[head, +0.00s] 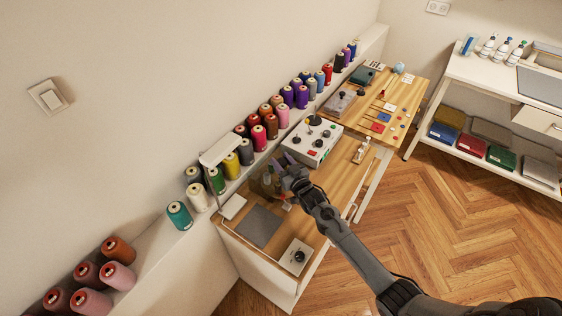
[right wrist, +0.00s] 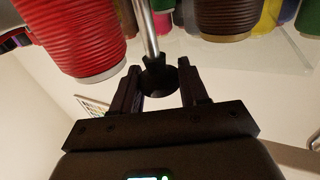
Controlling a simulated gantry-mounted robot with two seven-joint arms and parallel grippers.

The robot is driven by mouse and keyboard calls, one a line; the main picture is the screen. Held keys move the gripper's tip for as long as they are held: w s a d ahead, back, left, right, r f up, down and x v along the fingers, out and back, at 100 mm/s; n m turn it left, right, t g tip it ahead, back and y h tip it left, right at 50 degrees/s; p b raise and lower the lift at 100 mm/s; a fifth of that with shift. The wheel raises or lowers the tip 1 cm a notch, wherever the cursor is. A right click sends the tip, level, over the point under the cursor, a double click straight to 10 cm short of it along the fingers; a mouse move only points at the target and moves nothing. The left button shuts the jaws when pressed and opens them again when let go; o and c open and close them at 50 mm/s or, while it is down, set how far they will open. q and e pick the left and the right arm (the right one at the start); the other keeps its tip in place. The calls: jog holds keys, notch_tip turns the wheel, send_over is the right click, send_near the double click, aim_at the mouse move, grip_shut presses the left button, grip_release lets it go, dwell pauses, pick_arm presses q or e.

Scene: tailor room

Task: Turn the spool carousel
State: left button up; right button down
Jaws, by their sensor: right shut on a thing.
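The spool carousel (head: 268,184) stands on the wooden worktable, partly hidden behind my right gripper (head: 286,170). In the right wrist view, a shiny metal rod (right wrist: 147,30) ends in a black knob (right wrist: 160,78). The knob sits between the two fingers of my right gripper (right wrist: 160,92), which is shut on it. A large red spool (right wrist: 78,35) is at the upper left of that view and a brown spool (right wrist: 226,16) at the upper right, both close to the fingers. My left gripper is in neither view.
The worktable (head: 320,205) also bears a grey mat (head: 259,226), a small box with a black knob (head: 297,257) and a white control box (head: 312,141). Thread cones, such as a teal one (head: 179,215), line the ledge behind it. Open floor (head: 440,220) lies to the right.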

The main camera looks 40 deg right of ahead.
jog(key=shift+w+r, duration=0.1)
jog(key=shift+r, duration=0.35)
jog(key=c, duration=0.7)
grip_release()
jog(key=shift+c, duration=0.2)
jog(key=shift+o, duration=0.4)
jog(key=shift+f, duration=0.1)
jog(key=shift+f, duration=0.15)
jog(key=shift+s+a, duration=0.1)
jog(key=shift+s, duration=0.45)
jog(key=s+a+p, duration=0.1)
jog(key=s, duration=0.8)
jog(key=shift+s, duration=0.35)
jog(key=shift+o, duration=0.3)
